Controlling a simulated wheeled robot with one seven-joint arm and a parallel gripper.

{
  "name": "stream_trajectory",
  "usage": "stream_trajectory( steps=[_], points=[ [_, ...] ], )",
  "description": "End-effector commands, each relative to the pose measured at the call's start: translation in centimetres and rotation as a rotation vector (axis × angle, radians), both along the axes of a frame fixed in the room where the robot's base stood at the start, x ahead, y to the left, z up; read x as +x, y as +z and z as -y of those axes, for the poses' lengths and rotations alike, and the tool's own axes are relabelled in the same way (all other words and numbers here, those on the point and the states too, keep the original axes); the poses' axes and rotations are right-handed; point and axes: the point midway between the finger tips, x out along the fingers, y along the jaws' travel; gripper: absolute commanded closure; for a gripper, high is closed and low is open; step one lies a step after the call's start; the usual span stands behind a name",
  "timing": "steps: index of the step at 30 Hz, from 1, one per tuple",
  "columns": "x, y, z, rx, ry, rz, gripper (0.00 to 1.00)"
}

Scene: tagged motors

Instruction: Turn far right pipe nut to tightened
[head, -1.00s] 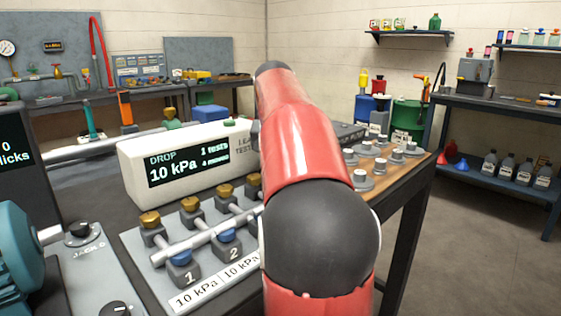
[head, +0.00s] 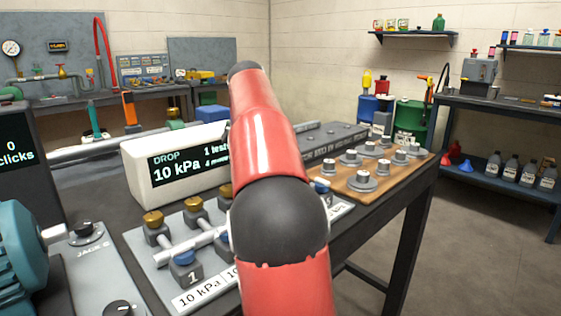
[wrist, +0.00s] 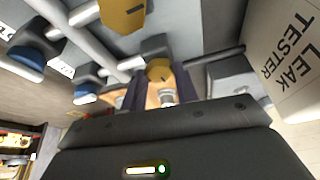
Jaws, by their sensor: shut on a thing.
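In the wrist view, my gripper (wrist: 155,82) is closed around a brass pipe nut (wrist: 160,68), the last nut at this end of the row. Its dark fingers lie on both sides of the nut. Another brass nut (wrist: 122,14) shows further along the pipe. In the head view, three brass nuts show along the left of the manifold: the nearest (head: 153,221), the middle (head: 194,203) and one partly beside my arm (head: 225,191). My red arm hides the far right nut and my gripper there.
The white leak tester (head: 140,165) stands just behind the nuts and reads "DROP 10 kPa"; its side is close in the wrist view (wrist: 288,60). A blue cap (head: 184,258) stands in front. A wooden board (head: 395,178) with several grey knobbed parts lies right.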

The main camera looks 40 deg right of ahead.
Motion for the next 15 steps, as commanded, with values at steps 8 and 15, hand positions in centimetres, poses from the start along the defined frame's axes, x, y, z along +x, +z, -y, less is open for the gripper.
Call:
stream_trajectory(
  steps=[8,15],
  points=[
    [0.12,0.04,0.01,0.0,-0.07,0.002,0.93],
    [0.1,0.06,0.01,0.0,-0.082,0.003,0.93]
  ],
)
